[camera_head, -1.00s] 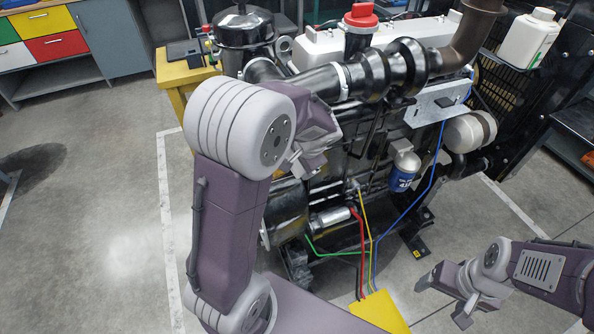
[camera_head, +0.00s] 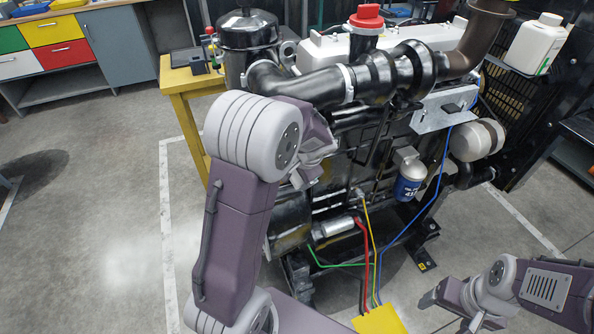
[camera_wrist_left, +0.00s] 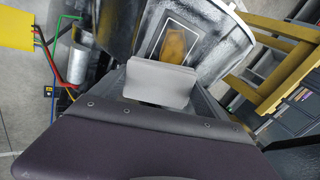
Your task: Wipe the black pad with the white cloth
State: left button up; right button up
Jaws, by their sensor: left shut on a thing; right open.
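The white cloth (camera_wrist_left: 160,84) shows in the left wrist view as a flat, pale grey-white piece with its near edge at my left gripper. My left gripper (camera_head: 306,176) is shut on it, beside the near side of the engine. In the head view my left arm hides the pad. My right gripper (camera_head: 446,311) is open and empty at the lower right.
The black engine (camera_head: 350,160) fills the middle, with a blue-labelled filter (camera_head: 408,185) and coloured cables running to a yellow box (camera_head: 380,321). A yellow table (camera_head: 180,85) stands behind left. A white jug (camera_head: 535,45) is at right. The floor at left is clear.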

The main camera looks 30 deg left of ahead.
pick_arm(q)
jog(key=shift+w+a+f, duration=0.1)
jog(key=shift+f, duration=0.2)
dwell(0.4)
jog(key=shift+s+a+b, duration=0.7)
jog(key=shift+s+a, duration=0.8)
jog(key=shift+s, duration=0.2)
jog(key=shift+s+a, duration=1.1)
jog(key=shift+s, duration=0.1)
jog(key=shift+f+b, duration=0.2)
jog(key=shift+b, duration=0.2)
jog(key=shift+w+d+f, duration=0.1)
jog(key=shift+w+d, duration=0.7)
jog(key=shift+w, duration=0.2)
jog(key=shift+w+d, duration=0.8)
jog(key=shift+w, duration=0.25)
jog(key=shift+w+d+f, duration=0.1)
jog(key=shift+w+d, duration=0.7)
jog(key=shift+w, duration=0.2)
jog(key=shift+r, duration=0.15)
